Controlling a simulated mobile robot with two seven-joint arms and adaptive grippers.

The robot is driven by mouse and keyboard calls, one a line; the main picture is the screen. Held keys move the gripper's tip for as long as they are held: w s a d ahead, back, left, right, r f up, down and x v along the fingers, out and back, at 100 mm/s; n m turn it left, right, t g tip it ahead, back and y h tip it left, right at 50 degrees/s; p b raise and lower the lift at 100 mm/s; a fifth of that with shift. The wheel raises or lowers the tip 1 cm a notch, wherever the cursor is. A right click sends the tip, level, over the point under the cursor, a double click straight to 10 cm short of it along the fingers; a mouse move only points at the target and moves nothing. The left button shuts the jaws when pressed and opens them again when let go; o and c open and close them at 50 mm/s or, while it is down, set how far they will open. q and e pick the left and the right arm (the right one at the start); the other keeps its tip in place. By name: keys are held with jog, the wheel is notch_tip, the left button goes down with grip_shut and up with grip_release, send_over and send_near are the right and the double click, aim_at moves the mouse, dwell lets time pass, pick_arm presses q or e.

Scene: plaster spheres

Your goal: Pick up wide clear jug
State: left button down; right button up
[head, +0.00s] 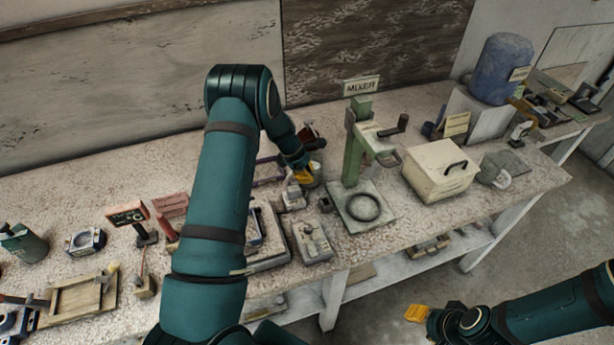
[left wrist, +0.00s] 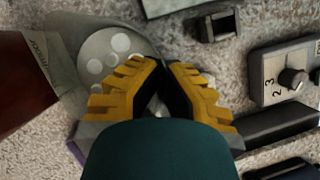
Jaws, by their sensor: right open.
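A clear, greyish vessel with white round shapes in it, which I take for the wide clear jug (left wrist: 88,45), shows in the left wrist view at the upper left. My left gripper's yellow fingers (left wrist: 166,72) are close together at its right side and appear shut on its edge; the exact contact is hidden. In the head view my left gripper (head: 304,175) is at the bench, right of my left arm, and the jug is hard to make out there. My right gripper (head: 418,313) is open and empty at the lower right, away from the bench.
A dark red-brown vessel (left wrist: 22,70) stands close left of the jug in the left wrist view. A grey device with a knob (left wrist: 285,75) is on the right. The green mixer stand (head: 360,150) and a cream box (head: 440,172) stand to the right on the bench.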

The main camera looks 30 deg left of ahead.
pick_arm(q)
notch_tip(320, 180, up, 7)
jog(key=shift+f, duration=0.1)
jog(key=s+a, duration=0.3)
jog(key=a, duration=0.5)
jog(key=s+a+b, duration=0.1)
jog(key=s+a, duration=0.3)
jog(key=a, duration=0.4)
jog(key=shift+s+a+f, duration=0.15)
jog(key=shift+s+f, duration=0.1)
